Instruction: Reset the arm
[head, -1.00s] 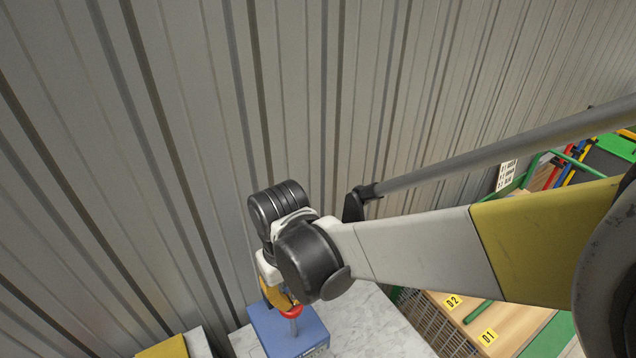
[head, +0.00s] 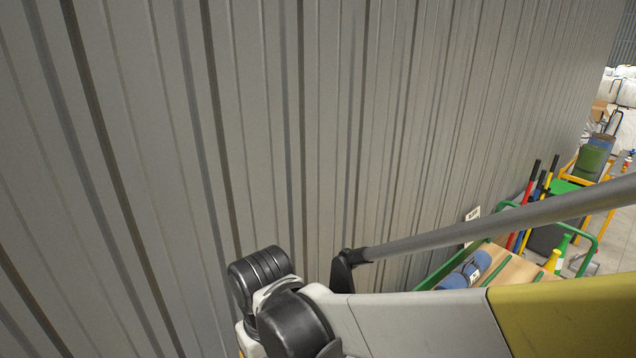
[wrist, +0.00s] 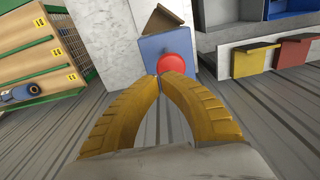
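My arm crosses the lower right of the head view, with its dark wrist joints at the bottom; the gripper lies below that picture. In the wrist view my gripper (wrist: 163,80) shows two curved yellow ribbed fingers whose tips come together, with nothing seen between them. Just beyond the tips is a round red knob (wrist: 176,64) at a blue box (wrist: 158,47). I cannot tell whether the tips touch the knob.
A grey corrugated wall (head: 250,120) fills most of the head view. A green-framed cart (head: 437,278) and coloured-handled tools (head: 530,205) stand right. The wrist view shows a wooden rack (wrist: 38,58) left, and yellow (wrist: 254,61) and red (wrist: 296,54) bins right.

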